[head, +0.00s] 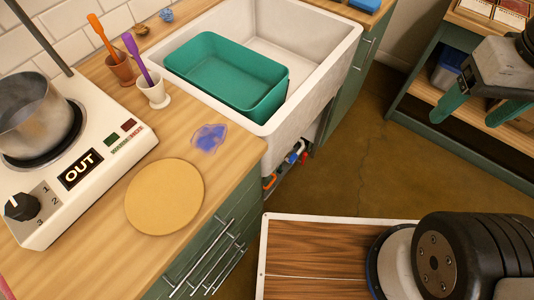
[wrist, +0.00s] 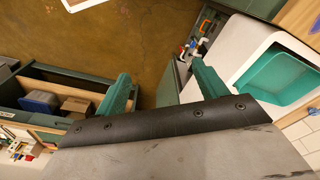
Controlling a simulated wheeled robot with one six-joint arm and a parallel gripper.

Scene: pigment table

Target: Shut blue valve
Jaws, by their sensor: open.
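The blue valve (head: 303,158) is a small handle low under the white sink, beside a red one. Its handle is too small to tell its position. In the wrist view the blue valve (wrist: 193,44) shows small, beyond the fingertips, near the sink's underside. My gripper (head: 468,120) is at the upper right of the head view, well apart from the valve, near the shelf unit. Its two green fingers are spread and empty; they also show in the wrist view (wrist: 161,70).
An orange handle (head: 270,181) and a red handle (head: 293,157) sit by the sink pipes. The sink (head: 312,75) holds a green basin (head: 215,75). A counter (head: 225,165) stands left, a shelf unit (head: 425,95) right. Brown floor (head: 375,150) between them is clear.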

